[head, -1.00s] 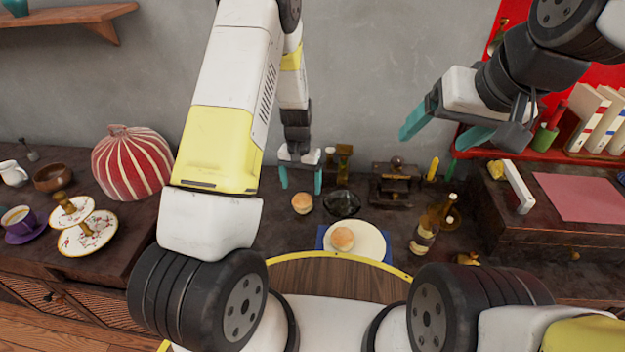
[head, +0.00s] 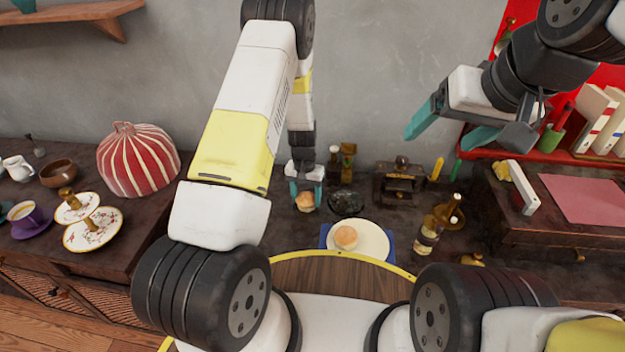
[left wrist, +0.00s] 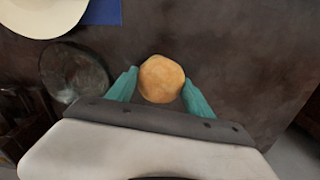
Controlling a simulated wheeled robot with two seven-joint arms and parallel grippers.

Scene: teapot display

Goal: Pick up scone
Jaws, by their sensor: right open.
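A golden-brown scone (head: 306,202) lies on the dark counter, left of a dark bowl. It also shows in the left wrist view (left wrist: 161,79). My left gripper (head: 306,194) is down over it, with one teal finger on each side of the scone. In the left wrist view my left gripper (left wrist: 158,88) is open around the scone; small gaps seem to show, and contact cannot be made out. A second scone (head: 346,237) sits on a cream plate (head: 374,240). My right gripper (head: 452,128) is open and empty, raised at the upper right.
The dark bowl (head: 346,203) stands close beside the first scone. The plate lies on a blue cloth (head: 325,236). Bottles (head: 427,238) stand at the right, and a dark wooden box (head: 400,184) is behind. The counter left of the scone looks clear.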

